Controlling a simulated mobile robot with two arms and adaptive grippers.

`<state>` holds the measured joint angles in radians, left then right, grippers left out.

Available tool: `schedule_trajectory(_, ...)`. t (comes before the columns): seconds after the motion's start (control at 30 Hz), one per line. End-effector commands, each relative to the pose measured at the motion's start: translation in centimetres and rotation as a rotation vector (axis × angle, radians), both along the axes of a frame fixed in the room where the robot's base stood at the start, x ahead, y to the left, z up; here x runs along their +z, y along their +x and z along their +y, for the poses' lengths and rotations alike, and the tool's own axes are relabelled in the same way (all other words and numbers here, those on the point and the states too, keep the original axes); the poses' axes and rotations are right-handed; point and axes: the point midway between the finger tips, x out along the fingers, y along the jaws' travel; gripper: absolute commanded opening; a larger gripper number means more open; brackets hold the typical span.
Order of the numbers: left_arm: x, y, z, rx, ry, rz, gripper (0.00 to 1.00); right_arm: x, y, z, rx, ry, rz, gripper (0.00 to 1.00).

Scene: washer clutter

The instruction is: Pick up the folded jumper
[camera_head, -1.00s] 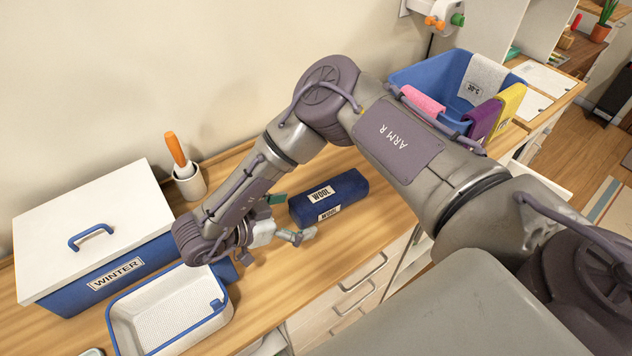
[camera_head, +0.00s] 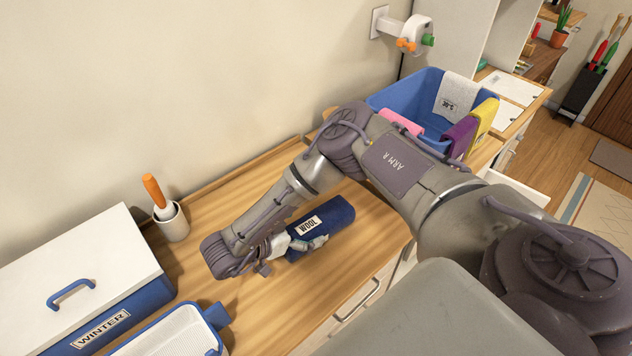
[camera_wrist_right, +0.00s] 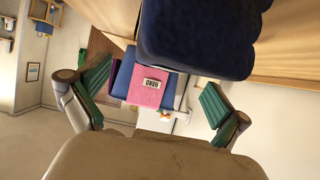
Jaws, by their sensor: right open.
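The folded jumper is a dark blue bundle with a white "WOOL" label (camera_head: 326,226), lying on the wooden counter. In the right wrist view the blue jumper (camera_wrist_right: 200,35) fills the top middle, ahead of and above the line between the fingers. My right gripper (camera_head: 296,247) is at the jumper's left end in the head view. In the right wrist view its two green-padded fingers (camera_wrist_right: 155,100) are spread wide with nothing between them. Whether a finger touches the jumper is unclear. My left gripper is not in view.
A blue bin (camera_head: 410,100) with pink, grey, purple and yellow cloths stands at the back right. A lidded "WINTER" box (camera_head: 75,275) and a white tray (camera_head: 180,335) are at the left. A cup (camera_head: 173,223) holds an orange-handled tool. Bare counter (camera_head: 365,240) lies right of the jumper.

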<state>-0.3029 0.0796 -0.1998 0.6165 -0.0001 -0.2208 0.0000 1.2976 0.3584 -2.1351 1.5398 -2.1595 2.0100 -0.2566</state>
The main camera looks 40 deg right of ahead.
Motion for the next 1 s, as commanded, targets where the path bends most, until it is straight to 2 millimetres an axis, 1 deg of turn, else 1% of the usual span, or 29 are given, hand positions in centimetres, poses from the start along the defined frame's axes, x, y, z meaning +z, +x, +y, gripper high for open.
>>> schedule_trajectory(0.13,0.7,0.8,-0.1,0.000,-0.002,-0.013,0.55,-1.2,0.0,-1.9,-0.008,0.000,0.004,1.00)
schedule_trajectory(0.3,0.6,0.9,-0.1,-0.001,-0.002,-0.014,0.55,-2.3,0.3,-3.8,-0.005,0.000,0.001,1.00)
schedule_trajectory(0.4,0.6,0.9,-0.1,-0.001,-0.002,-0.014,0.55,-2.5,0.4,-4.2,-0.001,-0.001,0.002,1.00)
schedule_trajectory(0.6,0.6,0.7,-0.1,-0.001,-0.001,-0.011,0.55,-2.5,0.5,-4.2,-0.001,-0.001,0.000,1.00)
schedule_trajectory(0.67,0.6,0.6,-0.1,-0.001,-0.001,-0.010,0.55,-2.5,0.5,-4.2,-0.001,-0.001,0.000,0.92)
schedule_trajectory(1.0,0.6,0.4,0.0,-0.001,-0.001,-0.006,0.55,-2.5,0.5,-4.2,-0.001,-0.001,0.000,0.35)
